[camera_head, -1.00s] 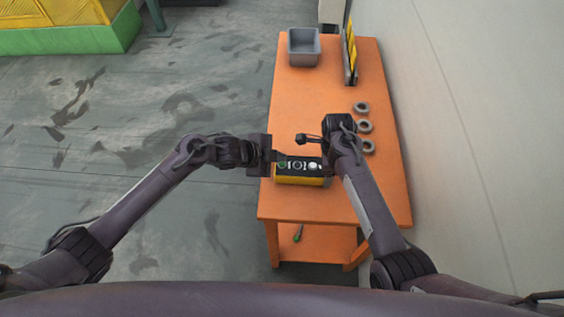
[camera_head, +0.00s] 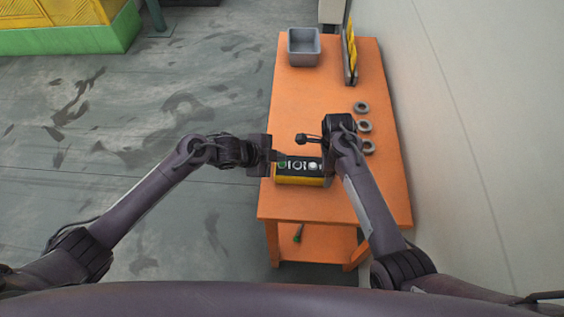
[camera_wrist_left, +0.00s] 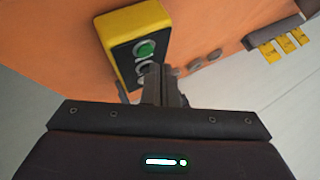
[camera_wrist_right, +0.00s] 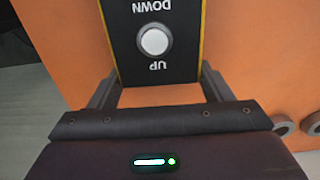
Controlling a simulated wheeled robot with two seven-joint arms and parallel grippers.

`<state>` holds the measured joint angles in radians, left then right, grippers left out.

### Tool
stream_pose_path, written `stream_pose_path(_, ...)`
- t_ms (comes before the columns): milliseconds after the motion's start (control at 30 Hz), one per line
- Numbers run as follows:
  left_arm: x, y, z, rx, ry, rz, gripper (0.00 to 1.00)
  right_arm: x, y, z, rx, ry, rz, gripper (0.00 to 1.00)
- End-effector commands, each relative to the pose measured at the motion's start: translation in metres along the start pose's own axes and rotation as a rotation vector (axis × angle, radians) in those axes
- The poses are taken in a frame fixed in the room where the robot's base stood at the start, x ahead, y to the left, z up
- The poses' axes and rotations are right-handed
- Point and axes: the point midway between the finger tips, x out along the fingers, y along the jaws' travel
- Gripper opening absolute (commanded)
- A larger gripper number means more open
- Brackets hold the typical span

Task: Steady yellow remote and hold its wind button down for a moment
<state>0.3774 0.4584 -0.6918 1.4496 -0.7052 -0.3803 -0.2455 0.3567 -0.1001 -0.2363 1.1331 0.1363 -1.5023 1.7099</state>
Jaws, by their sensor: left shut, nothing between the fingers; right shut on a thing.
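The yellow remote (camera_head: 299,181) lies on the orange table near its front left edge, its dark button face up. My right gripper (camera_wrist_right: 160,93) is shut on the remote's right end, a finger along each side, near a white button (camera_wrist_right: 153,41) marked UP and DOWN. My left gripper (camera_head: 278,157) is shut and empty over the remote's left part. In the left wrist view its fingertips (camera_wrist_left: 163,68) are beside a green button (camera_wrist_left: 144,49) and partly cover a second round button (camera_wrist_left: 145,67). I cannot tell whether they touch it. No wind label is readable.
The orange table (camera_head: 315,95) holds a grey bin (camera_head: 303,47) at the back, an upright rack with yellow pieces (camera_head: 351,55) and several grey rings (camera_head: 364,126) along the right side. A wall stands close on the right. The table's middle is clear.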

Motion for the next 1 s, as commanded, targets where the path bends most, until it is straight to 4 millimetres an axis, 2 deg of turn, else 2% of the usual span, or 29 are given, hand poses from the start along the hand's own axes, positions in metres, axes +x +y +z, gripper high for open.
stream_pose_path(1000,0.0075,0.0059,0.0052,-0.001,0.0,0.0,0.0,-0.0004,-0.0003,0.0001,0.0,0.0,-0.001,0.4)
